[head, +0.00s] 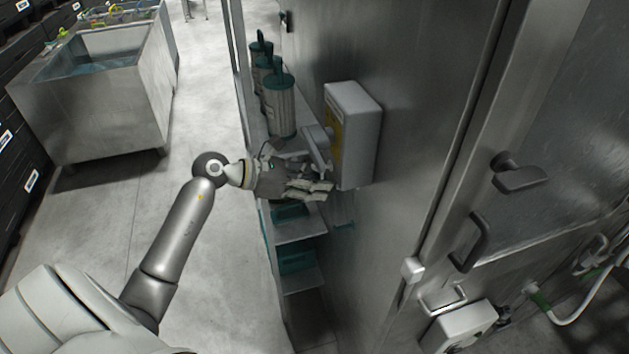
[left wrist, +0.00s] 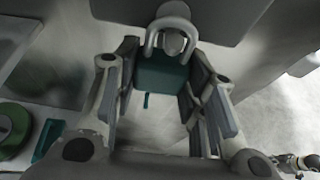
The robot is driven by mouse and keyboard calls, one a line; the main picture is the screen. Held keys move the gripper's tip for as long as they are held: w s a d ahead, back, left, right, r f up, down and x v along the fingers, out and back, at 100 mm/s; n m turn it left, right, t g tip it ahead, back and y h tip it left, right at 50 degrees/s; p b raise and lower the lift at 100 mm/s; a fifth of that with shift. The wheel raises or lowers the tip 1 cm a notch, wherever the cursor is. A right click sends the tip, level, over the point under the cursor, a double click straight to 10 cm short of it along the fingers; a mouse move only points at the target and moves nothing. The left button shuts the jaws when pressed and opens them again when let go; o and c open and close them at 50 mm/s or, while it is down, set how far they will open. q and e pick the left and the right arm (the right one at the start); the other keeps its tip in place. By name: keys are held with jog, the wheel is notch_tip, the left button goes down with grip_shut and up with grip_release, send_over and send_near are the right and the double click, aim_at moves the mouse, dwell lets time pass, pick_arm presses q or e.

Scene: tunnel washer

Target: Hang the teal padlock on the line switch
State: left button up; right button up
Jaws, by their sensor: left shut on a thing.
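The line switch (head: 358,130) is a pale grey box with a yellow plate on the steel wall, with a grey handle (head: 317,146) sticking out to the left. My left gripper (head: 322,182) is beside the box, below the handle. In the left wrist view, my left gripper (left wrist: 160,95) is shut on the teal padlock (left wrist: 160,74). The padlock's pale shackle (left wrist: 173,22) points up, with a grey rounded part showing within its loop. I cannot tell whether the shackle is hooked on anything. The padlock is hidden in the head view. My right gripper is out of view.
Teal-lidded canisters (head: 279,108) stand on a narrow shelf left of the switch, with lower shelves (head: 300,228) beneath. A steel door with dark handles (head: 520,175) is at right. A steel tub (head: 95,110) stands at left. Open floor (head: 215,270) lies between.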

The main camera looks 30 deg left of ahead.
pick_arm(q)
jog(key=o, duration=1.1)
jog(key=shift+o, duration=0.2)
jog(key=v, duration=1.2)
